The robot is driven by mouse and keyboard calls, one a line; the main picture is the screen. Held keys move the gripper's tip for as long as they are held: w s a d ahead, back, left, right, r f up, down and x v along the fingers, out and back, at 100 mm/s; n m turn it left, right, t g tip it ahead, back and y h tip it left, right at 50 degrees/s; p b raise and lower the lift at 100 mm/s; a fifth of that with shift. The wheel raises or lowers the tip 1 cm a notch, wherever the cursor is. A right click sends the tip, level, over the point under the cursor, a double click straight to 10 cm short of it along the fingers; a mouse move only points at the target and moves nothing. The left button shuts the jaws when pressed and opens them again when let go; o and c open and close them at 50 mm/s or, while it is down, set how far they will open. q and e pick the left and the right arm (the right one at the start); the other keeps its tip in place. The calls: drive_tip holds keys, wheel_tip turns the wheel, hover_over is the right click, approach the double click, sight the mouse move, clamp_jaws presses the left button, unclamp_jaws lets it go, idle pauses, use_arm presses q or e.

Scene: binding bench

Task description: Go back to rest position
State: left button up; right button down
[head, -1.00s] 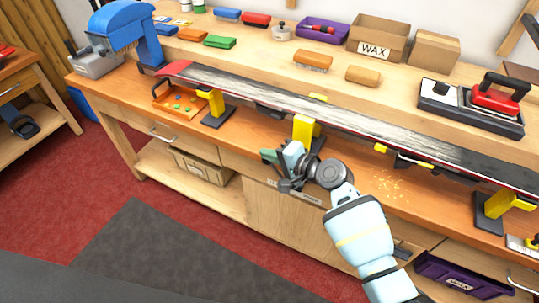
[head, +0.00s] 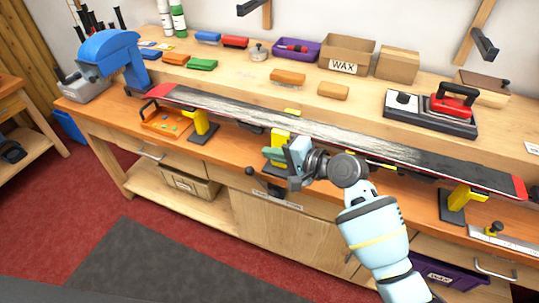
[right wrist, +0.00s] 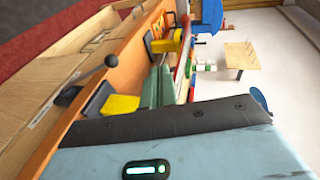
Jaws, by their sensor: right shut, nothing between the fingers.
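My right gripper (head: 271,157) is shut and empty in the head view. A long ski (head: 320,132) with a dark, whitish-streaked base and red tips lies across the supports behind the gripper. My left gripper is not in view.
The wooden bench (head: 225,150) runs across the view, with a raised back shelf. On it are a red waxing iron (head: 452,102), a WAX box (head: 346,54) and a purple tray (head: 297,48). A black-knobbed lever (right wrist: 110,62) is near the gripper. Open floor (head: 130,260) lies in front.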

drive_tip(key=shift+f, duration=0.1)
idle(0.3)
drive_tip(key=s+d+f+t+h, duration=0.1)
drive_tip(key=s+d+f+h, duration=0.1)
drive_tip(key=s+d+f, duration=0.3)
drive_tip(key=s+d+f+n+h, duration=0.1)
drive_tip(key=s+d+f+h, duration=0.15)
drive_tip(key=f, duration=0.55)
drive_tip(key=s+d+f+t+h, duration=0.1)
drive_tip(key=s+d+f, duration=0.3)
drive_tip(key=s+f, duration=0.15)
drive_tip(key=s+d+f+n+h, duration=0.2)
drive_tip(key=s+d, duration=0.4)
drive_tip(key=s, duration=0.5)
drive_tip(key=s+d+f+n+h, duration=0.3)
drive_tip(key=s+d+f, duration=0.3)
drive_tip(key=s, duration=0.5)
drive_tip(key=shift+s+n, duration=0.4)
drive_tip(key=shift+n, duration=0.2)
drive_tip(key=shift+f, duration=0.1)
